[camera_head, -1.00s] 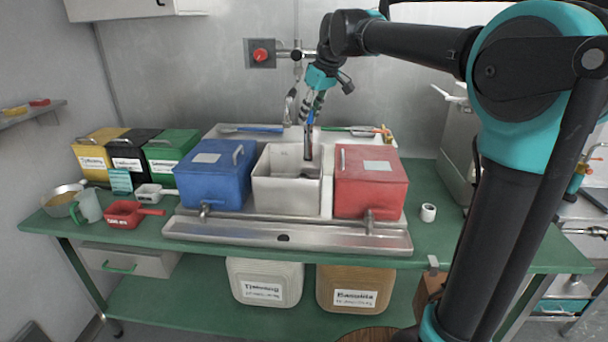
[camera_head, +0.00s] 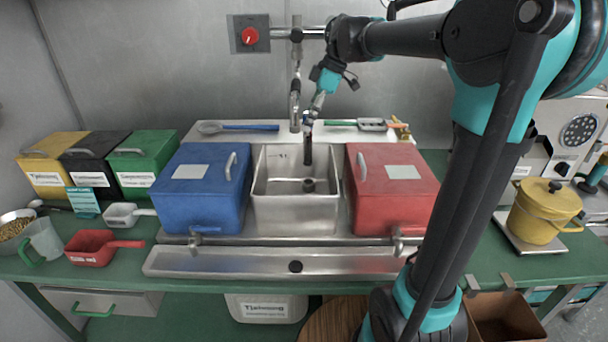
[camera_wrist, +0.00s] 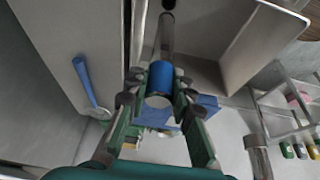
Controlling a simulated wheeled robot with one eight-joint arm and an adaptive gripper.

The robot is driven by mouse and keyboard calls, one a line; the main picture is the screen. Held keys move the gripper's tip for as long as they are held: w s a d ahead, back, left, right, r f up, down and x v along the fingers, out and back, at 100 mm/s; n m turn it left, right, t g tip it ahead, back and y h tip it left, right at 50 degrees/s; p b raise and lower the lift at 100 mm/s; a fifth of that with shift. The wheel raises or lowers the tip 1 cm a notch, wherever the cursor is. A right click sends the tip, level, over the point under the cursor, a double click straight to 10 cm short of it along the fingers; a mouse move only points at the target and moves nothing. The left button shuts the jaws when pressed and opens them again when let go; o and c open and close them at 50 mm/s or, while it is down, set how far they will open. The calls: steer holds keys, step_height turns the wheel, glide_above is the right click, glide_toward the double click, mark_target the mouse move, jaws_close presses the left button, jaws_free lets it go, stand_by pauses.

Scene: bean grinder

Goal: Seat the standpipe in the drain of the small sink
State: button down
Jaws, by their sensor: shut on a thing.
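The small sink (camera_head: 270,212) is a steel basin between a blue box and a red box. A short dark round drain fitting (camera_head: 309,185) shows on its floor. My gripper (camera_head: 312,112) is above the back of the sink, shut on the standpipe (camera_head: 308,152). The pipe hangs roughly upright, its dark lower end inside the basin and apparently above the fitting. In the wrist view, my gripper (camera_wrist: 160,88) grips the pipe's blue top (camera_wrist: 160,78). The grey shaft (camera_wrist: 166,36) runs away toward a dark round spot, the drain (camera_wrist: 168,5). Contact between them cannot be made out.
The blue box (camera_head: 200,190) and red box (camera_head: 393,190) stand close on both sides of the sink. A tap (camera_head: 295,95) comes down behind it, just left of my gripper. A blue-handled spoon (camera_head: 238,127) lies on the back ledge.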

mark_target(309, 148)
step_height(309, 148, down, 9)
steer(key=shift+s+f, duration=0.1)
steer(key=shift+f, duration=0.05)
steer(key=c, duration=1.4)
jaws_free()
steer(key=shift+o, duration=0.4)
steer(key=v, duration=1.2)
